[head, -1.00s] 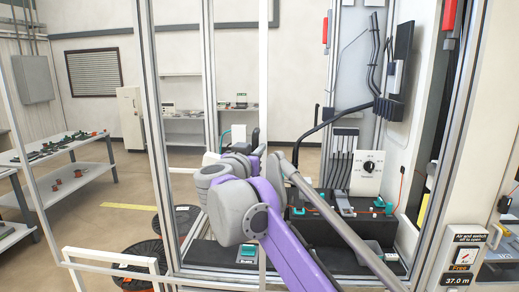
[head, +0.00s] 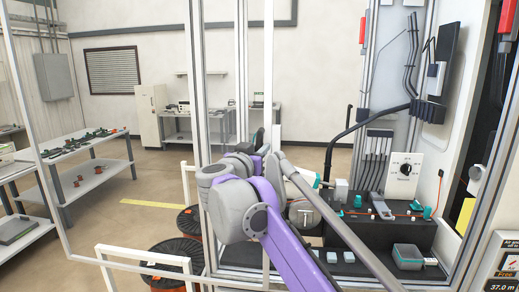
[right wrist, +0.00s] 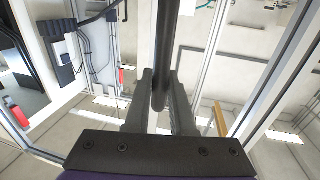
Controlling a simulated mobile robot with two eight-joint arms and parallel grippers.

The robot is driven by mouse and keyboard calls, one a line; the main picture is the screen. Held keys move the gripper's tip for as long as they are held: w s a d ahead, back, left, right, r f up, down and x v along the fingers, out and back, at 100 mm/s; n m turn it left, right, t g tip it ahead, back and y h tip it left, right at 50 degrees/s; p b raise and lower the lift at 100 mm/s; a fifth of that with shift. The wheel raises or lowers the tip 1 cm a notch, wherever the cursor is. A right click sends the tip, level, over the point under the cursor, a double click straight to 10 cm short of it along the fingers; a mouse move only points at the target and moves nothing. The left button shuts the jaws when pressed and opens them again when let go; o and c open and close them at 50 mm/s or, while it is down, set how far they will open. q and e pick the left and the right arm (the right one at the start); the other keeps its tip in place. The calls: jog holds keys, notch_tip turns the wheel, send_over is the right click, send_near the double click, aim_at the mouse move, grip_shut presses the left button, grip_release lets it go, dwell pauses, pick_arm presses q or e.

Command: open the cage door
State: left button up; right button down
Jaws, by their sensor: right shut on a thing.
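The cage door is a see-through panel in a thin white frame (head: 47,175), standing across the left and middle of the head view. Its right upright (head: 268,60) runs down behind my purple and grey right arm. In the right wrist view, my right gripper (right wrist: 160,98) is shut on a dark round bar (right wrist: 163,45), which looks like the door's handle. The bar passes between the two fingers. In the head view my right gripper (head: 262,146) is mostly hidden behind its own wrist. My left gripper is not in view.
Aluminium cage posts (head: 196,100) stand behind the door. Inside are a black bench (head: 390,235) with teal parts and a white dial box (head: 404,172). Orange-rimmed reels (head: 172,255) and a low white frame (head: 143,262) are at lower left. Open floor lies beyond, near shelves (head: 90,165).

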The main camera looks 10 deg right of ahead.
dwell(0.3)
jog(key=c, duration=0.8)
grip_release()
jog(key=shift+o, duration=0.2)
jog(key=shift+s, duration=0.1)
jog(key=shift+s+a, duration=0.2)
jog(key=shift+s, duration=0.05)
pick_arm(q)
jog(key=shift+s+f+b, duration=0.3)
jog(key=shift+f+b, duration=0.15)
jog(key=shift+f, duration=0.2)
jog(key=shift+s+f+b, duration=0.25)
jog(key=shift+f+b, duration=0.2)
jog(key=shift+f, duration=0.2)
pick_arm(e)
jog(key=v, duration=1)
